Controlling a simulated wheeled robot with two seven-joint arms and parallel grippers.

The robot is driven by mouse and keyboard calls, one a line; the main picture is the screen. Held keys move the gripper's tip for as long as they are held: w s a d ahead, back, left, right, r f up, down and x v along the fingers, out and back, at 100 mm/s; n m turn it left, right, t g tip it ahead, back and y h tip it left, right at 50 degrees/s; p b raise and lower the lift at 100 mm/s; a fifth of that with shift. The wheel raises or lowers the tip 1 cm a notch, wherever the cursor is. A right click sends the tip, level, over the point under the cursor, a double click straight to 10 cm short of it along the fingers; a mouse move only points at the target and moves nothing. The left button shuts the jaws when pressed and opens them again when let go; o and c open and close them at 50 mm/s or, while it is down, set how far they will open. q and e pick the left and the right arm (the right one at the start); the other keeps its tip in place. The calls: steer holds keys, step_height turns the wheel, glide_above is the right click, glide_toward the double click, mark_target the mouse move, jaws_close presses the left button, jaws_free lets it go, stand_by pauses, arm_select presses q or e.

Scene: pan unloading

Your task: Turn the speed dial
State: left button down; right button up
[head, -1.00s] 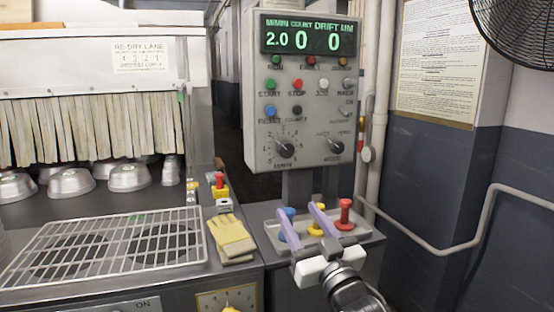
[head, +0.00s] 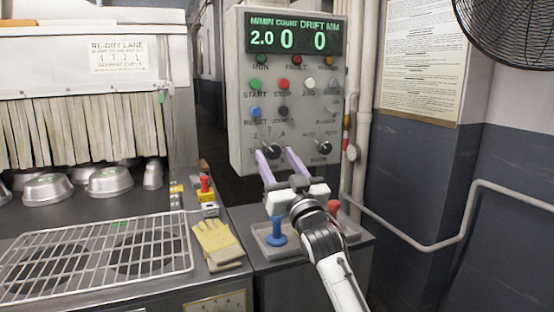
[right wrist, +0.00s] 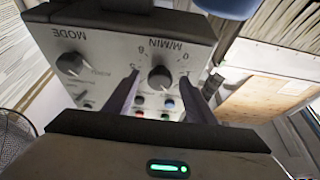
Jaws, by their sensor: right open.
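The speed dial (head: 271,151) is the black knob marked M/MIN at the lower left of the grey control panel (head: 240,100). In the right wrist view the speed dial (right wrist: 160,79) shows between my fingers, a little beyond their tips. My right gripper (head: 277,152) is open in front of the dial, with one purple finger on each side of it. Whether a finger touches the dial I cannot tell. The panel display (head: 292,39) reads 2.0, 0 and 0. My left gripper is not in view.
Right of the dial is the mode knob (head: 324,148), with coloured buttons above. Below, a grey tray (head: 262,246) holds a blue peg (head: 276,232) and a red peg (head: 333,208). Yellow gloves (head: 217,243) and a wire rack (head: 95,262) lie left.

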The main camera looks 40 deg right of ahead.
steer(key=c, duration=1)
steer(key=n+p, duration=0.1)
steer(key=n+y+p, duration=0.1)
steer(key=shift+d+r+n, duration=0.15)
steer(key=shift+r+n, duration=0.1)
steer(key=shift+n, duration=0.15)
steer(key=shift+c, duration=0.2)
steer(key=shift+d+n+y+p, duration=0.1)
steer(key=shift+n+y+p, duration=0.35)
steer(key=shift+n, duration=0.25)
steer(key=shift+n+y+p, duration=0.35)
steer(key=shift+n, duration=0.25)
steer(key=shift+f+n+y, duration=0.1)
steer(key=shift+n+y, duration=0.3)
steer(key=shift+n, duration=0.3)
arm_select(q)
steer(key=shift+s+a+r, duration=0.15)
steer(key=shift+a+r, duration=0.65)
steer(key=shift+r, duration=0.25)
arm_select(e)
steer(key=o, duration=1)
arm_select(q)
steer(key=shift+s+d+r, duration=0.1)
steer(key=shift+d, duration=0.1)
arm_select(e)
steer(key=shift+o, duration=0.2)
steer(key=shift+f, duration=0.1)
